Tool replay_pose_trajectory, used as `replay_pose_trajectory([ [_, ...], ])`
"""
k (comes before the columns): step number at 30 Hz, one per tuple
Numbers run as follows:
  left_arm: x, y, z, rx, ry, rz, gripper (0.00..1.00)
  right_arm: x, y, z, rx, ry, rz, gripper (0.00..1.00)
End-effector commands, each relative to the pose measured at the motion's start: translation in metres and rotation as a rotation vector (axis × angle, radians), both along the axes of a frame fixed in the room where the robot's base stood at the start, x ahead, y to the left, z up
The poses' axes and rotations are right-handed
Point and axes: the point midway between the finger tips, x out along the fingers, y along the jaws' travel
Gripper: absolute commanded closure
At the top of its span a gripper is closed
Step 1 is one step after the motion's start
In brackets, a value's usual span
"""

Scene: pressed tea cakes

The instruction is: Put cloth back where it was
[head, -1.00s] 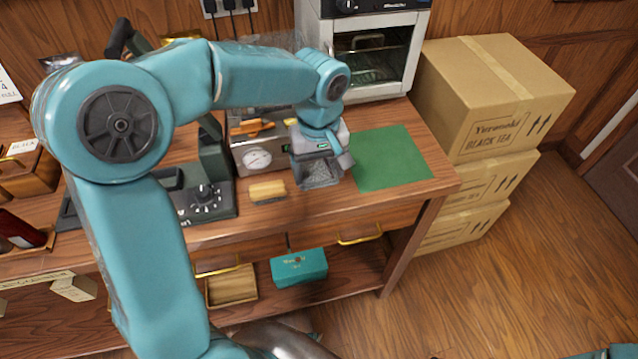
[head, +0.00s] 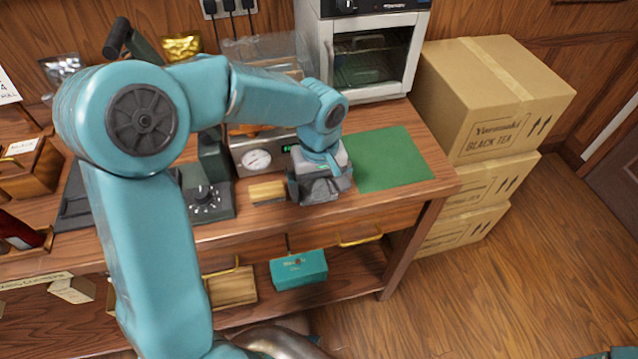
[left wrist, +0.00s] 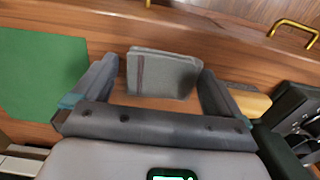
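The cloth (left wrist: 163,74) is a folded grey piece with a dark stripe near one edge. In the left wrist view it shows between the two fingers of my left gripper, close to the tips, with a narrow gap on each side. In the head view my left gripper (head: 320,190) is low over the wooden table (head: 349,208), left of the green mat (head: 392,160), and mostly hides the cloth. Its fingers are spread apart. I cannot tell whether the cloth touches the tabletop.
A small wooden block (head: 268,191) lies just left of the gripper. A scale with a dial (head: 256,160) and a glass-doored oven (head: 366,60) stand behind. Stacked cartons (head: 497,100) are at the right. The green mat is bare.

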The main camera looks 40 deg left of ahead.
Motion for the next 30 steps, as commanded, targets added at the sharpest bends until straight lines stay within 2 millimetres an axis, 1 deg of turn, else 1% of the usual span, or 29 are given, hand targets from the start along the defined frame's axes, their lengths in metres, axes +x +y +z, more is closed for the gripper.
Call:
replay_pose_trajectory([
  [2, 0.000, 0.000, 0.001, 0.000, 0.000, 0.000, 0.00, 0.000, 0.000, 0.001, 0.000, 0.000, 0.000, 0.49],
  [4, 0.000, 0.000, 0.006, 0.000, 0.000, 0.000, 0.00, 0.000, 0.000, 0.006, 0.000, 0.000, 0.000, 0.49],
  [6, 0.001, 0.000, 0.013, 0.000, -0.004, 0.000, 0.00, 0.000, 0.000, 0.005, 0.000, 0.000, 0.000, 0.49],
  [8, 0.001, 0.000, 0.025, 0.000, -0.006, 0.000, 0.00, 0.000, 0.000, 0.006, 0.000, 0.000, 0.000, 0.49],
  [15, 0.001, 0.000, 0.082, 0.000, -0.005, -0.001, 0.00, 0.000, 0.000, 0.010, 0.000, 0.000, 0.000, 0.49],
  [18, 0.001, 0.000, 0.102, 0.000, -0.005, -0.001, 0.00, 0.000, 0.000, 0.012, 0.000, 0.000, 0.000, 0.49],
  [21, 0.001, 0.000, 0.115, -0.001, -0.002, 0.000, 0.00, 0.000, 0.000, 0.013, 0.000, 0.000, 0.000, 0.49],
  [25, 0.000, 0.000, 0.123, 0.000, 0.000, 0.000, 0.00, 0.000, 0.000, 0.014, 0.000, 0.000, 0.000, 0.49],
  [30, 0.000, 0.000, 0.124, 0.000, 0.000, 0.000, 0.00, 0.000, 0.000, 0.014, 0.000, 0.000, 0.000, 0.49],
])
